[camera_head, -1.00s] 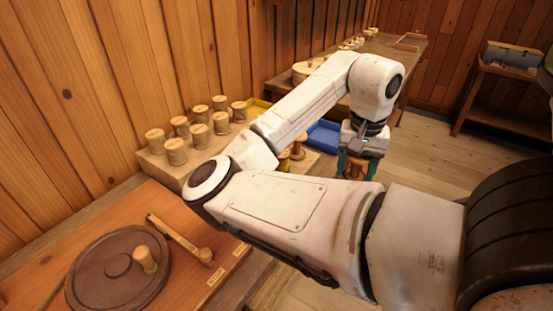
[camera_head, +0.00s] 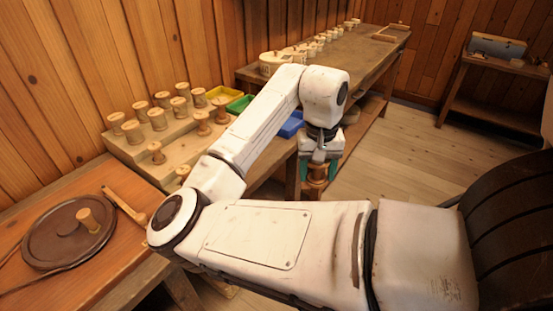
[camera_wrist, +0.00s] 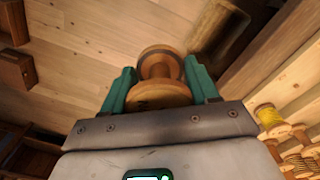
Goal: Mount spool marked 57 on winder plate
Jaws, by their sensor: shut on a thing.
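My gripper (camera_head: 319,172) is shut on a wooden spool (camera_head: 316,187) and holds it in the air, clear of the benches. In the wrist view the spool (camera_wrist: 160,72) sits between the two green fingers of my gripper (camera_wrist: 160,88), with its round flanges showing. A faint dark mark shows on the near flange, but I cannot read it. The winder plate (camera_head: 50,246), a dark round disc with an upright wooden peg (camera_head: 88,219), lies on the bench at the left, well away from my gripper.
A stepped wooden rack (camera_head: 183,151) holds several spools. Yellow, green and blue trays (camera_head: 291,124) stand beside it. A long bench (camera_head: 357,64) with several spools runs along the back wall. A wooden bar (camera_head: 125,207) lies beside the winder plate. Open floor (camera_head: 400,150) is at the right.

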